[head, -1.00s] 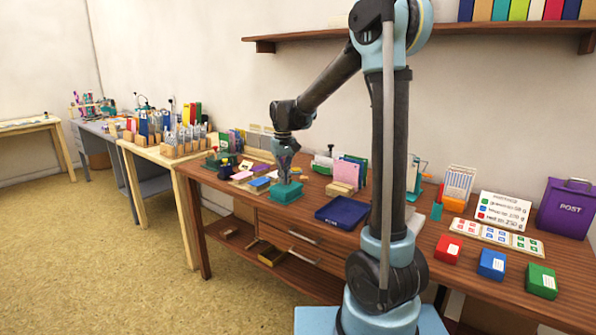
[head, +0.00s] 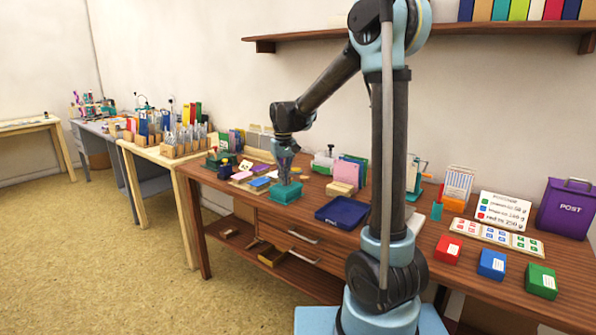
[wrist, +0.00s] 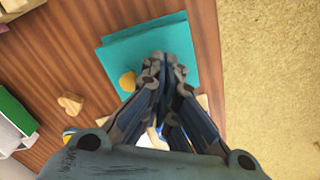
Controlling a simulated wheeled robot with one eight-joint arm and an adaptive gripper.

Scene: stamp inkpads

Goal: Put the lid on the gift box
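The teal gift box (head: 285,194) sits near the front left of the wooden desk. In the wrist view a square teal top (wrist: 118,50) lies under my fingers, with a second teal edge showing along its upper left side. I cannot tell surely whether these are the lid and the box together. My gripper (head: 286,179) points down, right over the teal top, close to or touching it. In the wrist view my gripper's fingertips (wrist: 167,66) come together over its middle. Anything between them is hidden. A small yellow round piece (wrist: 127,81) shows just left of the fingers.
A small wooden piece (wrist: 70,103) lies nearby. Red (head: 447,249), blue and green boxes stand farther right. The desk's front edge is close.

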